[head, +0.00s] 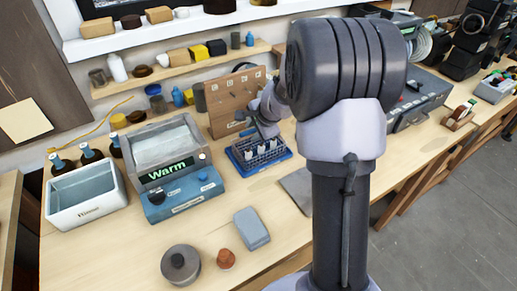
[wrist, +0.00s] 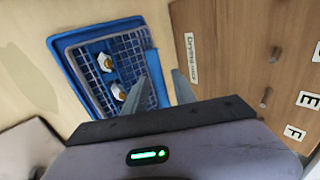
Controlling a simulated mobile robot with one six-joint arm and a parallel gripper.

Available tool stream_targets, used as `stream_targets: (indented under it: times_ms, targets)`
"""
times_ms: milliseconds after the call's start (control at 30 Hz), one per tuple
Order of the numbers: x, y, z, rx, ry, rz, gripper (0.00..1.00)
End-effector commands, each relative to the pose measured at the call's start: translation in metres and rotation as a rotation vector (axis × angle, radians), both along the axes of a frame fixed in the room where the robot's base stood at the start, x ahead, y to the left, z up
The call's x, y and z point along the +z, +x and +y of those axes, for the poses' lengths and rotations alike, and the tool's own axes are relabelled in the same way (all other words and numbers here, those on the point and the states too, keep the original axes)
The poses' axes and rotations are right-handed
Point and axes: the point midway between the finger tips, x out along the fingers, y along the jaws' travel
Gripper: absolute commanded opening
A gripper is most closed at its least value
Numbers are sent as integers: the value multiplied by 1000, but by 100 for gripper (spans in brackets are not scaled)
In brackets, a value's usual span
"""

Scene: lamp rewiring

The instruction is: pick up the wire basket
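The wire basket (head: 262,154) is a blue-grey mesh basket holding several small white pieces. It sits in a blue tray (head: 246,171) on the workbench, below the pegboard. In the wrist view the basket (wrist: 127,50) shows at upper left, with two white and amber pieces visible inside, on the blue tray (wrist: 62,45). My gripper (wrist: 165,63) is low over the basket's edge, its two fingers apart with a strip of blue between them. Whether the fingers touch the basket is unclear. In the head view my wrist partly hides the basket's back.
A wooden pegboard (head: 222,110) stands close behind the basket, labelled "Drying rack" in the wrist view (wrist: 191,58). A "Warm" bath (head: 165,150) and a white "Rinse" basin (head: 87,196) stand to the left. A grey block (head: 251,228) lies in front.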

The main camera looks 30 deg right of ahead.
Motion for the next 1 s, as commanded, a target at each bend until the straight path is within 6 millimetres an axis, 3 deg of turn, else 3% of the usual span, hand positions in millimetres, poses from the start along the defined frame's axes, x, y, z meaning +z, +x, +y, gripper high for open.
stream_targets:
  times_ms: [33, 133, 533, 800, 1000]
  targets:
    - [0, 0, 0, 0, 0, 0, 20]
    - [0, 0, 0, 0, 0, 0, 0]
    - [4, 0, 0, 0, 0, -1, 0]
    - [75, 0, 0, 0, 0, -2, 0]
    - [101, 0, 0, 1, -1, 0, 0]
